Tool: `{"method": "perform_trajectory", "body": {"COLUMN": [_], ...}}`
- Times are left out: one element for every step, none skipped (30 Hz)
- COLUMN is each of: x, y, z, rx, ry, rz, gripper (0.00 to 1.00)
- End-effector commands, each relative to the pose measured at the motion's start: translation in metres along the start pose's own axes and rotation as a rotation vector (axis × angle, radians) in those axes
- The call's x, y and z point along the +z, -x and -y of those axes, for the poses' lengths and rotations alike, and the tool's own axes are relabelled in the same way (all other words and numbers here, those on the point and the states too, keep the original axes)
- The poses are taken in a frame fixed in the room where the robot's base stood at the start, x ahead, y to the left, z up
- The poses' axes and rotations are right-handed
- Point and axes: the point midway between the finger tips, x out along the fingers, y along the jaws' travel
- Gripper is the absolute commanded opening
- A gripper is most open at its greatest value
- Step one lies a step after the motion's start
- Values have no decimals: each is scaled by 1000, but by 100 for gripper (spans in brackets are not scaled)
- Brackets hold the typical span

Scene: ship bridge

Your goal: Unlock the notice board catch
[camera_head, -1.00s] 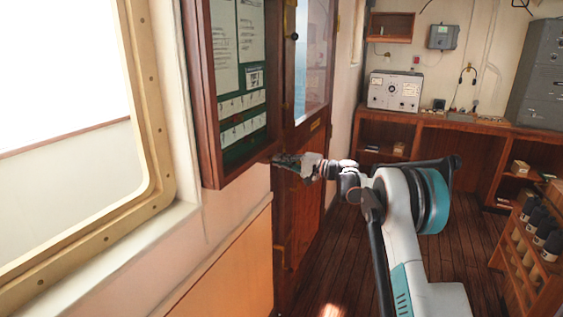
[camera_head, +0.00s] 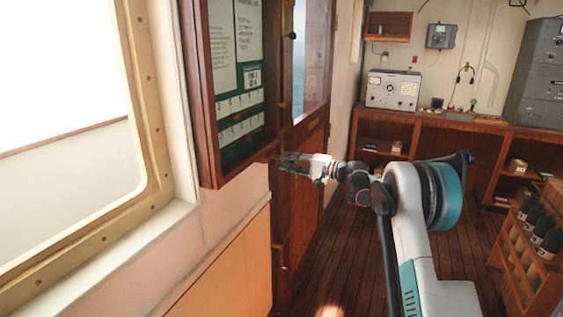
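The notice board (camera_head: 205,130) is a wooden-framed case on the left wall, with papers and small white cards on a green backing. Its catch cannot be made out clearly at this size. My gripper (camera_head: 284,162) is just right of the board's lower right corner, in front of the wooden door. The fingers are small and dark, and I cannot tell whether they are open or shut. Nothing is visibly held.
A wooden door (camera_head: 306,190) with a window stands right behind my gripper. A large window frame (camera_head: 150,110) is at the left. A desk (camera_head: 450,125) with a radio set (camera_head: 393,90) is at the back. A bottle rack (camera_head: 530,260) stands at the right. The floor between is clear.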

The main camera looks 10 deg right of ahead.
Motion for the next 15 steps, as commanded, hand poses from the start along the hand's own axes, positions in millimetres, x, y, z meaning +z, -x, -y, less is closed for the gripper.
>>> {"method": "perform_trajectory", "body": {"x": [-1,0,-1,-1,0,0,0,0,0,0,0,0,0,0,0], "y": [13,19,28,34,40,47,52,57,62,66,69,73,75,77,80], "z": [0,0,0,0,0,0,0,0,0,0,-1,-1,-1,-1,-1], "rx": [0,0,0,0,0,0,1,1,1,1,1,1,1,1,1], "ry": [0,0,0,0,0,0,0,0,0,0,0,0,0,0,0], "rz": [-3,-2,-3,-3,-2,-2,-2,-2,-1,-1,0,-1,-1,0,0], "gripper": [25,25,25,25,25,25,25,25,25,25,25,25,25,25,25]}}
